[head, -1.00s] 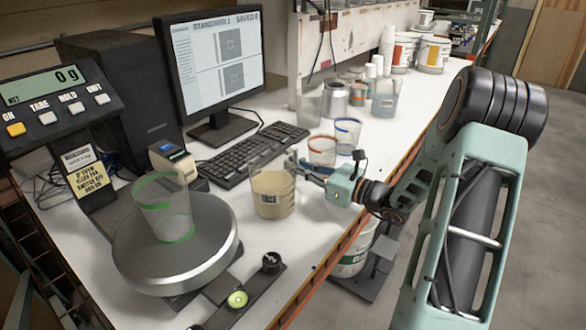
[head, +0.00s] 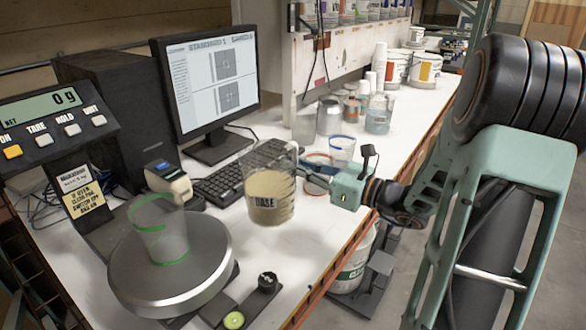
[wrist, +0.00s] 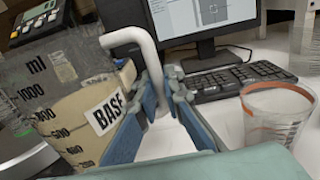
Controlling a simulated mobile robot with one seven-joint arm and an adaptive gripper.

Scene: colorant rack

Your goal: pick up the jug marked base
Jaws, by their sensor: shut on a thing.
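The jug marked BASE (head: 269,195) is a clear jug partly filled with beige liquid, with a black-and-white label. In the head view it hangs above the table, roughly upright, in front of the keyboard. My gripper (head: 317,182) reaches it from the right and is shut on its handle. In the wrist view the jug (wrist: 75,105) fills the left side, and its pale handle (wrist: 150,65) runs down between the blue fingers (wrist: 170,115) of my gripper. The lower end of the handle is partly hidden by the fingers.
A scale (head: 205,275) with an empty green-marked cup (head: 160,235) stands at the left front. A keyboard (head: 222,182) and monitor (head: 210,85) are behind the jug. Cups with orange and blue rims (head: 341,147) stand close behind my gripper. Tubs line the back right.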

